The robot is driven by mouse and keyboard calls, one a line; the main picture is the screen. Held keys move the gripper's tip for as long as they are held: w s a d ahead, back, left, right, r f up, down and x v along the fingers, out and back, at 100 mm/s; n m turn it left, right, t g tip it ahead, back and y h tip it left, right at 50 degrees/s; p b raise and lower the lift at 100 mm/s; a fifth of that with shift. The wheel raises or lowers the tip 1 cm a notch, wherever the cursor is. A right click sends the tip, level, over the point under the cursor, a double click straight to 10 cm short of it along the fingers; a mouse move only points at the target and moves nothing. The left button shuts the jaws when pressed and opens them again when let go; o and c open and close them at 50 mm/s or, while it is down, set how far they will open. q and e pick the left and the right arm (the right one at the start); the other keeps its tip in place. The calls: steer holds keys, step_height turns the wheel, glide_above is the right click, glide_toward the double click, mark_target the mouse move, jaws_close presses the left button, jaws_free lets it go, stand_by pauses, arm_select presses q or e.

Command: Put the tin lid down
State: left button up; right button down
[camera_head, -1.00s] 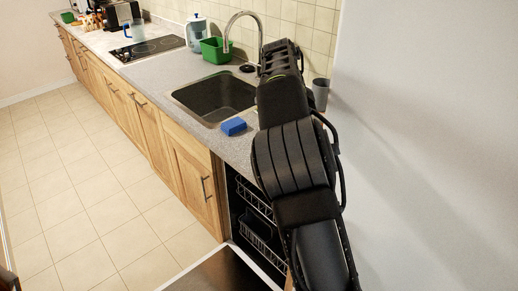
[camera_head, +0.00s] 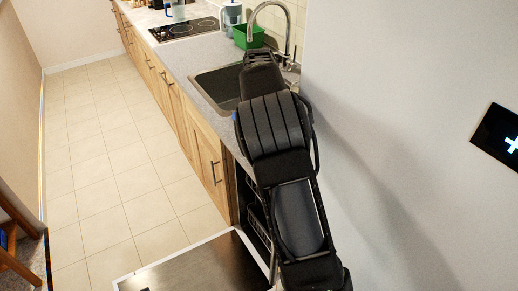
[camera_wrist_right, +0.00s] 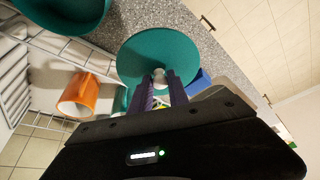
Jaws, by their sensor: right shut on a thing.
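The tin lid, a round teal disc (camera_wrist_right: 150,50) with a pale knob, is in the right wrist view. My right gripper (camera_wrist_right: 160,88) is shut on the knob, and the disc lies just beyond the fingertips. The lid is over or close to the speckled worktop; I cannot tell whether it touches. In the head view my right arm reaches toward the sink and hides its own fingertips and the lid. A teal rounded vessel (camera_wrist_right: 65,14) is at the upper left of the wrist view; I cannot tell whether it is the tin. My left gripper is out of view.
An orange mug (camera_wrist_right: 78,96) lies by the white wire rack (camera_wrist_right: 45,122) of the dishwasher. Its open door (camera_head: 195,268) juts out over the floor. The sink (camera_head: 222,85), a green tub (camera_head: 248,37) and the hob (camera_head: 185,29) line the worktop.

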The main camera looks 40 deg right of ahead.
stand_by(0.3)
steer(key=shift+f+p, duration=0.7)
steer(key=shift+f, duration=2.4)
steer(key=shift+f, duration=0.1)
step_height(320, 180, down, 3)
steer(key=shift+p, duration=0.5)
steer(key=shift+f, duration=0.25)
steer(key=shift+f, duration=0.2)
steer(key=c, duration=1.3)
jaws_free()
